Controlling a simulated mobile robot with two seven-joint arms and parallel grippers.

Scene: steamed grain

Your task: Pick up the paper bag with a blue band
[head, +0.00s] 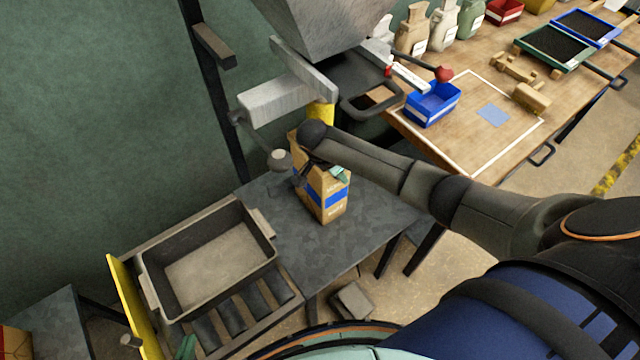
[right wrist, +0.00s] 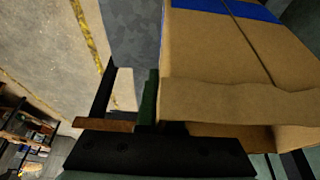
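The brown paper bag with a blue band (head: 334,198) stands upright on the grey metal table under the hopper spout. In the right wrist view the bag (right wrist: 225,60) fills the right side, with its open top edge towards the gripper. My right gripper (head: 321,172) is at the bag's upper part, with its arm coming in from the right. In the right wrist view one dark finger with a green pad lies against or very close to the bag's left side. The other finger is mostly hidden by the bag, so the grip is unclear. My left gripper is not in view.
A grey tray (head: 264,236) sits on rollers left of the bag. The hopper (head: 320,30), its spout and a lever crowd the space above the bag. A wooden bench (head: 435,130) with a blue bin (head: 432,104) stands to the right. The grey tabletop (head: 285,215) beside the bag is clear.

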